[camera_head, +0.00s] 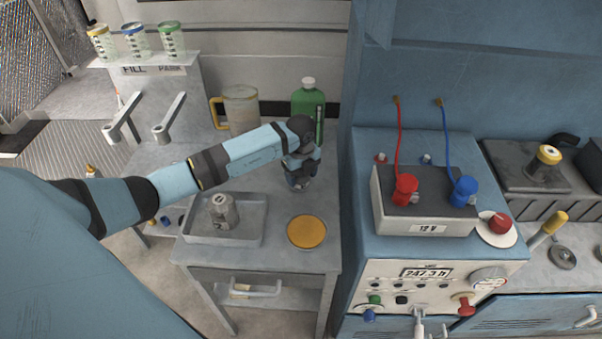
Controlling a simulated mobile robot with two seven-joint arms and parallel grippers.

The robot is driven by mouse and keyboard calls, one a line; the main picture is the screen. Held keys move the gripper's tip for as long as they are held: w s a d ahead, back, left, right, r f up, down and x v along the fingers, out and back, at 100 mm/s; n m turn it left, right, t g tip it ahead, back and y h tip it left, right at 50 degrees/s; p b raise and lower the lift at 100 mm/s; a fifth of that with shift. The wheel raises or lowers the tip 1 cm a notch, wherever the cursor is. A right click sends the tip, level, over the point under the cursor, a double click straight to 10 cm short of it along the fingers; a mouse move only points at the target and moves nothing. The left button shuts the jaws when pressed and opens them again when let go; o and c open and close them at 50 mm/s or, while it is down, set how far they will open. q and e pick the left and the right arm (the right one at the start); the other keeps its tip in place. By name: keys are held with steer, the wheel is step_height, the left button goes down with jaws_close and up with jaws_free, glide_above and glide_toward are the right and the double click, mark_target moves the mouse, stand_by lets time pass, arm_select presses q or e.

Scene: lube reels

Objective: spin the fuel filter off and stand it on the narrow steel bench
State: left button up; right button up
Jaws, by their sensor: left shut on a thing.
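My left gripper (300,183) points down over the back right part of the narrow steel bench (275,258). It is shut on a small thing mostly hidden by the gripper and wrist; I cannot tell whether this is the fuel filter. I cannot make out a gap between it and the bench top. A grey metal canister (223,212) with a hole in its top stands in a shallow steel tray (252,240) at the bench's left. My right gripper is out of view.
A round orange-yellow disc (307,232) lies at the bench's front right. A green jug (308,103) and a yellow-handled pitcher (241,108) stand behind my arm. The blue cabinet (395,245), bearing a battery box (425,222), borders the bench on the right.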

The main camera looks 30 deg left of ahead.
arm_select(q)
steer(key=shift+f, duration=0.2)
steer(key=o, duration=1.1)
